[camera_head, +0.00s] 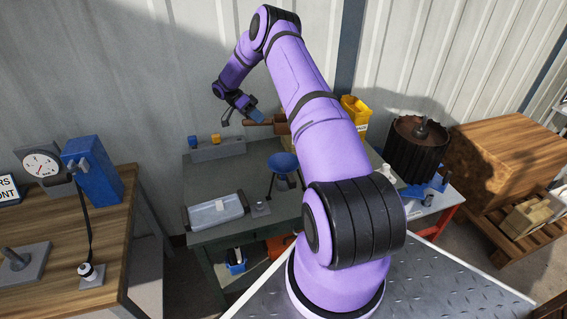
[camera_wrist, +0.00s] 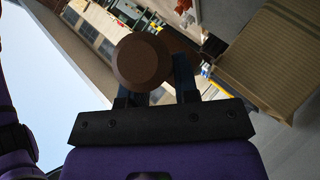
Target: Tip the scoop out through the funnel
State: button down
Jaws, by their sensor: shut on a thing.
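The scoop (camera_head: 281,124) is brown and is held in the air above the back of the green-grey bench, with its handle to the left. My gripper (camera_head: 253,118) is shut on the handle. In the wrist view the round brown handle end (camera_wrist: 143,61) sits between the two fingers of my gripper (camera_wrist: 155,80). The scoop's bowl is partly behind my arm and its contents cannot be seen. The blue funnel (camera_head: 283,161) stands upright on a dark stand, below the scoop and apart from it. Its right edge is close to my arm in the picture.
A pale tray (camera_head: 234,209) with a white block lies at the bench's front left. A grey rack (camera_head: 219,150) with blue and yellow pieces stands behind it. A yellow bin (camera_head: 354,112) is near the wall. A wooden table (camera_head: 115,225) is at left.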

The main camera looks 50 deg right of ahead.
jog(key=shift+r, duration=2.45)
jog(key=w+a+r+n+t+h, duration=0.2)
jog(key=w+a+n+t+h, duration=0.85)
jog(key=n+t, duration=0.95)
jog(key=s+a+f+n+t+y, duration=0.2)
jog(key=a+n+y, duration=0.4)
jog(key=a, duration=0.5)
jog(key=s+a+f+n+t+y, duration=0.1)
jog(key=s+a+n+y, duration=0.3)
jog(key=a, duration=0.7)
jog(key=n+y, duration=0.2)
jog(key=n, duration=0.2)
jog(key=shift+s+a+f+t, duration=0.2)
jog(key=shift+a+f+t, duration=0.15)
jog(key=shift+a+t, duration=0.05)
